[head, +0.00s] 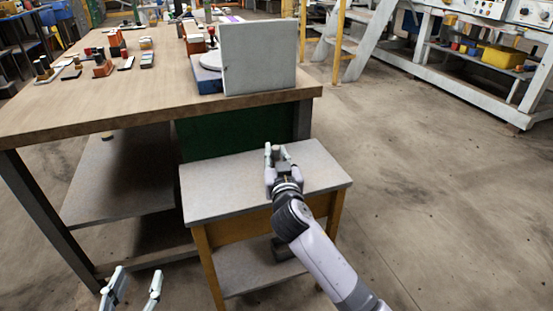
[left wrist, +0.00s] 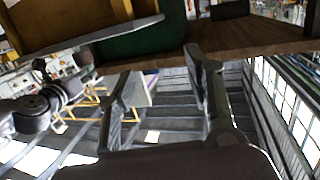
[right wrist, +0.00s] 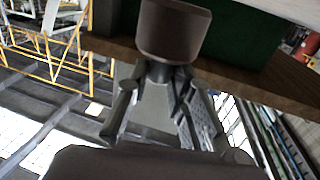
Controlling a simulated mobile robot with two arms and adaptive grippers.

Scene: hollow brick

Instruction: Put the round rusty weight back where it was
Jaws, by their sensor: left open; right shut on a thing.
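The round rusty weight (right wrist: 174,30) shows in the right wrist view as a brown cylinder with a narrower neck. My right gripper (right wrist: 155,90) is shut on that neck. In the head view this gripper (head: 275,150) is over the back part of the small grey-topped table (head: 225,185). The weight is mostly hidden there, and I cannot tell whether it touches the tabletop. My left gripper (head: 132,285) is open and empty, low at the bottom left of the head view. Its spread fingers also show in the left wrist view (left wrist: 160,90).
A large wooden workbench (head: 130,95) stands behind and left, with several small items on it. A pale upright panel (head: 258,57) and a blue-based device (head: 207,78) stand near its right corner. A dark object (head: 283,247) sits on the small table's lower shelf. The floor at right is clear.

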